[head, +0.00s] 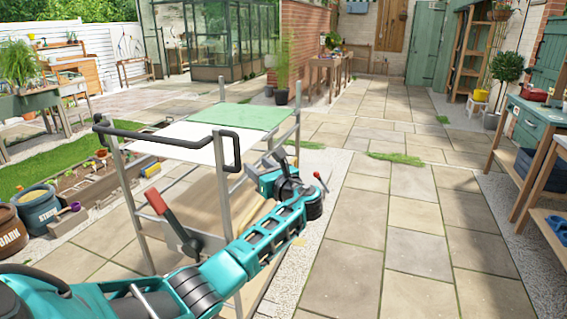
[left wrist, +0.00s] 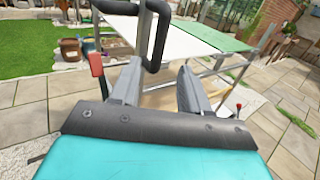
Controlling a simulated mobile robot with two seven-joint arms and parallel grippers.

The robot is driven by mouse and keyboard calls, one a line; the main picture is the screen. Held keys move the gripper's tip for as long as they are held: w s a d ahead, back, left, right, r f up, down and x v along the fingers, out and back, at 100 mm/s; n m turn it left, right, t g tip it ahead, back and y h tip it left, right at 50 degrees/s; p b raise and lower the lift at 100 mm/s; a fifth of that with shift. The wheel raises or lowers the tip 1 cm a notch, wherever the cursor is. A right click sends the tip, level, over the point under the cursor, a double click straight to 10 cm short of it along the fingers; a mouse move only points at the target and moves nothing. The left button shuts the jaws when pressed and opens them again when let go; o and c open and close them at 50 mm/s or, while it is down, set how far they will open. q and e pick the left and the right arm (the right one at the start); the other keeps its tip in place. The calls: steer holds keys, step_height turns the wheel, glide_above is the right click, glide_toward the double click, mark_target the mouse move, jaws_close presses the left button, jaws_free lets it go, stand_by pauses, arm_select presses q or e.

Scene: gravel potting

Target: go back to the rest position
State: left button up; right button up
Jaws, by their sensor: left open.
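My left arm, teal and black, comes in from the lower left in the head view and bends back at its wrist. My left gripper (head: 288,157) is beside the right side of a metal-framed cart (head: 222,192), near its handle end. In the left wrist view my left gripper (left wrist: 161,68) shows two grey fingers spread apart with nothing between them. The cart's black handle (left wrist: 158,40) stands just beyond the fingers; I cannot tell whether they touch it. My right gripper is in neither view.
The cart has a white and green top (head: 240,116) and a red-handled lever (head: 157,203). Planters and buckets (head: 38,206) stand at the left. A teal workbench (head: 540,125) stands at the right. The paved path (head: 400,212) between is clear.

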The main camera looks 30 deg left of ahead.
arm_select(q)
steer(key=s+d+f+n+t+h, duration=0.1)
steer(key=s+d+f+n+h, duration=0.15)
steer(key=d+f+h, duration=0.4)
steer(key=s+d+f+n+t+h, duration=0.1)
steer(key=s+d+f, duration=0.25)
steer(key=f, duration=0.65)
steer(key=s+d+f+n+t+h, duration=0.1)
steer(key=s+d+f+n+h, duration=0.1)
steer(key=s+d+f+h, duration=0.45)
steer(key=s+d+f+n+t+h, duration=0.1)
steer(key=s+d+n+h, duration=0.1)
steer(key=s+d+n, duration=0.3)
steer(key=s+d+f+n+h, duration=0.2)
steer(key=s+d+n, duration=0.4)
steer(key=s+n, duration=0.3)
steer(key=shift+s+d+f+t+h, duration=0.35)
steer(key=shift+s+h, duration=0.25)
steer(key=shift+s, duration=0.65)
steer(key=shift+a, duration=0.2)
